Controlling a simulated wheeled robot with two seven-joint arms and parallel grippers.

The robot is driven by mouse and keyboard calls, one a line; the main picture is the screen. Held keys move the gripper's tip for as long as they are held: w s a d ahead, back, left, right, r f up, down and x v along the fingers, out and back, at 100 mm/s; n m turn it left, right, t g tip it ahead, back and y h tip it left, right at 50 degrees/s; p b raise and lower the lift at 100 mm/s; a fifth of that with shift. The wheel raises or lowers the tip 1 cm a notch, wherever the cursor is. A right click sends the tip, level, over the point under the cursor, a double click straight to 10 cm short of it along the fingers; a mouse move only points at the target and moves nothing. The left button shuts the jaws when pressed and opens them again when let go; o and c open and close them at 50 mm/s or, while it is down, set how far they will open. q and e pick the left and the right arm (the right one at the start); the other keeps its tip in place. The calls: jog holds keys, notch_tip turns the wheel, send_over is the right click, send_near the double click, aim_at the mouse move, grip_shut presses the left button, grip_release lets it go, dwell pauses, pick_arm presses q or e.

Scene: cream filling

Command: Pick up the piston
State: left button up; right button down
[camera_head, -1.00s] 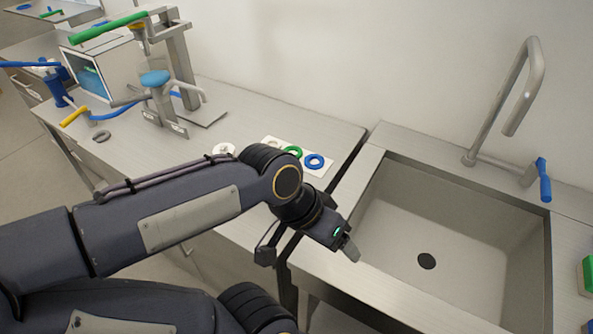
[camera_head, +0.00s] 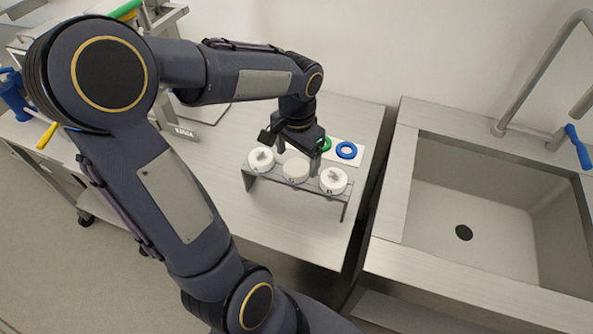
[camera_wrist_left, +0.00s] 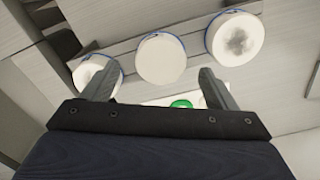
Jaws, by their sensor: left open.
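Three white round pieces stand in a row on a small metal rack in the head view: a left one (camera_head: 261,160), a middle one (camera_head: 296,170) and a right one (camera_head: 333,181). I cannot tell which of them, if any, is the piston. My left gripper (camera_head: 299,160) is open just above the rack, over the middle piece, and partly covers it. In the left wrist view my fingers (camera_wrist_left: 157,86) are spread with nothing between them. The plain middle piece (camera_wrist_left: 161,58) lies just beyond them. The outer two pieces have grey marks on top. My right gripper is not in view.
A blue ring (camera_head: 346,150) and a partly hidden green ring (camera_head: 324,144) lie on a white mat behind the rack. A sink (camera_head: 464,232) is to the right, across a gap. The table is clear in front of the rack. Machine parts stand at the back left.

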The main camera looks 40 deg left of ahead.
pick_arm(q)
jog(key=shift+f, duration=1.45)
jog(key=shift+r, duration=0.1)
jog(key=c, duration=1.2)
